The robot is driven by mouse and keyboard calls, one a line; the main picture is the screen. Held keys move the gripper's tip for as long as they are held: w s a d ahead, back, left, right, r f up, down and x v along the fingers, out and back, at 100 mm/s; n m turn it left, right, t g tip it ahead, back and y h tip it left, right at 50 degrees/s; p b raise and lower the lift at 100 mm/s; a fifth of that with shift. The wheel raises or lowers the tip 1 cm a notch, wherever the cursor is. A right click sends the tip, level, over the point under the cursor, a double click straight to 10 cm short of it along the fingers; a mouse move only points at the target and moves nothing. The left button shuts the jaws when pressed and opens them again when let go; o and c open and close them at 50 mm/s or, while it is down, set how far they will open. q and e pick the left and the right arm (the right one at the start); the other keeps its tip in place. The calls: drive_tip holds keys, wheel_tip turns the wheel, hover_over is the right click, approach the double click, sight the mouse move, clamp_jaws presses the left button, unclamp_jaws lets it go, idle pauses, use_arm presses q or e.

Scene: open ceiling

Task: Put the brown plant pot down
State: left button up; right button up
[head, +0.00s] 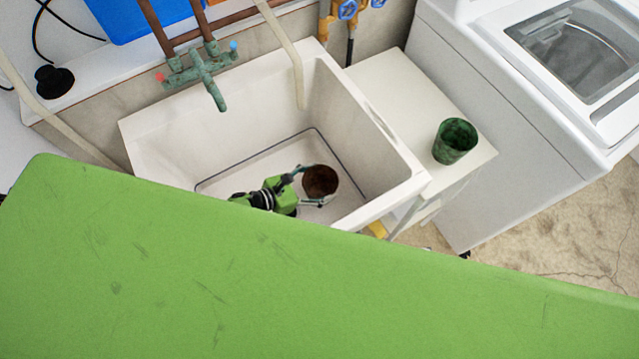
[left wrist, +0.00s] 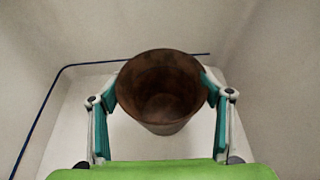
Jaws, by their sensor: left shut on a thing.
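The brown plant pot (head: 320,182) is inside the white sink (head: 400,187), low in the basin near its front. My left gripper (head: 307,188) comes from the left and is shut on the pot. In the left wrist view the pot (left wrist: 162,92) is upright and open at the top, with the gripper's teal fingers (left wrist: 160,95) touching its rim on both sides. I cannot tell whether the pot's base touches the sink floor. My right gripper is not in view.
A green pot (head: 455,141) stands on a white side surface (head: 400,95) right of the sink. A green tap (head: 200,73) reaches over the sink's back edge. A white washing machine (head: 520,120) is at the right. The sink floor (head: 260,168) is bare around the pot.

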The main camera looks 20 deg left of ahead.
use_arm(q)
drive_tip(key=shift+r, duration=0.1)
drive_tip(key=o, duration=1.1)
drive_tip(key=shift+s+a+r, duration=0.1)
drive_tip(key=shift+r, duration=0.05)
drive_tip(key=p+v, duration=0.2)
drive_tip(key=v, duration=0.5)
drive_tip(key=shift+s+a, duration=0.1)
